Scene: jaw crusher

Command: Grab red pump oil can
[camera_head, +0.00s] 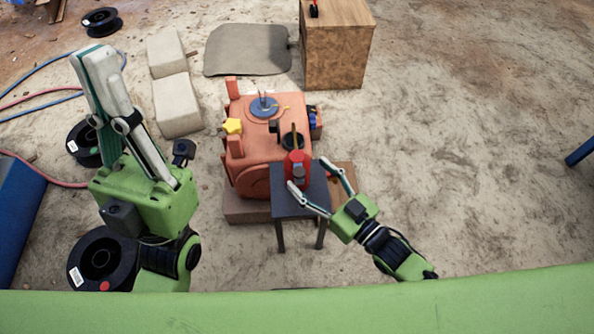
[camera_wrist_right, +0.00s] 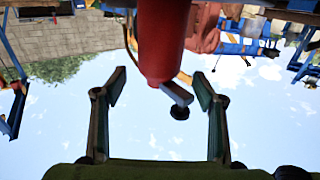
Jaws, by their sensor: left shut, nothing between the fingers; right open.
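The red pump oil can (camera_head: 297,170) stands on a small dark table (camera_head: 313,203) in the head view. My right gripper (camera_head: 309,176) is open beside the can, with one finger on its near side and the other towards its right. In the right wrist view the red can body (camera_wrist_right: 162,38) hangs into the picture from the top, between the two open fingers (camera_wrist_right: 160,82). A grey part with a dark knob shows at its lower end. I cannot tell whether the fingers touch it. My left gripper (camera_head: 90,54) is shut and empty, far to the left.
An orange jaw crusher (camera_head: 258,150) stands right behind the small table. A wooden cabinet (camera_head: 337,52) and grey mat (camera_head: 247,50) lie farther back. Pale blocks (camera_head: 177,103) and black spools (camera_head: 101,262) are at the left.

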